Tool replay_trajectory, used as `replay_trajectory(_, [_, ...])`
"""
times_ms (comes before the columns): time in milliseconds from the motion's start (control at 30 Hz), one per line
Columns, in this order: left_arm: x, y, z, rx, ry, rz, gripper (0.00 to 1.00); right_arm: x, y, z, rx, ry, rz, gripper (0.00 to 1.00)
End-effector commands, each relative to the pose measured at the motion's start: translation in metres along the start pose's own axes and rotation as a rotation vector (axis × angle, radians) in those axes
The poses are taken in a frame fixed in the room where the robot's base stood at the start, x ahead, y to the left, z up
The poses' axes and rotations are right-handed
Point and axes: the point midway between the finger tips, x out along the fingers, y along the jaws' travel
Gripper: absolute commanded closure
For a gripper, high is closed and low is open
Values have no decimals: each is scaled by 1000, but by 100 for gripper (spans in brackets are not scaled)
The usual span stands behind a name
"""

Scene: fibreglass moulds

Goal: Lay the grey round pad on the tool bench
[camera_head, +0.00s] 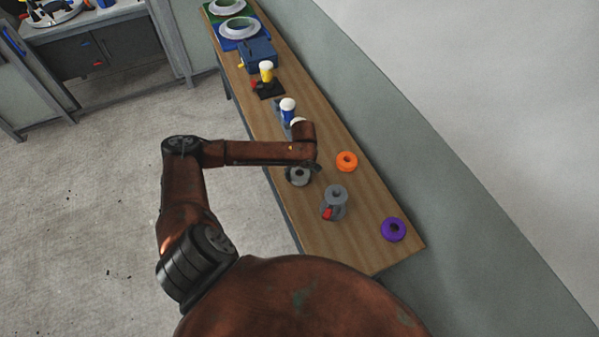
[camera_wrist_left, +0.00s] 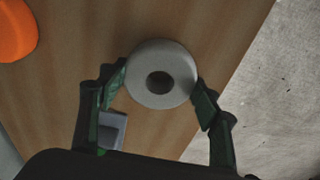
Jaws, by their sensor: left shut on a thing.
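The grey round pad (camera_wrist_left: 160,54) is a thick disc with a dark centre hole. In the left wrist view it sits between the two fingers of my left gripper (camera_wrist_left: 159,85), which is shut on it. In the head view the pad (camera_head: 299,179) shows just below my left gripper (camera_head: 300,168), over the left edge area of the wooden tool bench (camera_head: 360,243). I cannot tell whether the pad touches the bench top. My right gripper is out of view.
An orange ring (camera_head: 346,161), a purple ring (camera_head: 393,229) and a grey tool with a red part (camera_head: 336,202) stand on the bench near the pad. A blue-and-white tool (camera_head: 287,107) stands farther along. The curved grey wall (camera_head: 420,180) borders the bench's right side.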

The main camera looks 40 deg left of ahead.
Motion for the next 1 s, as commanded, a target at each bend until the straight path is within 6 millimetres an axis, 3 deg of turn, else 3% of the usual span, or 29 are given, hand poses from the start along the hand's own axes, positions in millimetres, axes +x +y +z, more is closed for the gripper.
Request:
replay_trajectory(133, [2,0,1,-1,-1,-1,65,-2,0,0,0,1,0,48])
replay_trajectory(167, [2,0,0,-1,-1,0,41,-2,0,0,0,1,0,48])
replay_trajectory(400, [2,0,0,-1,-1,0,24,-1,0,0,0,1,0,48])
replay_trajectory(767, [-3,0,0,1,1,1,24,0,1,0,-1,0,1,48])
replay_trajectory(1000, [-45,1,0,0,1,4,24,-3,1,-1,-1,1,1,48])
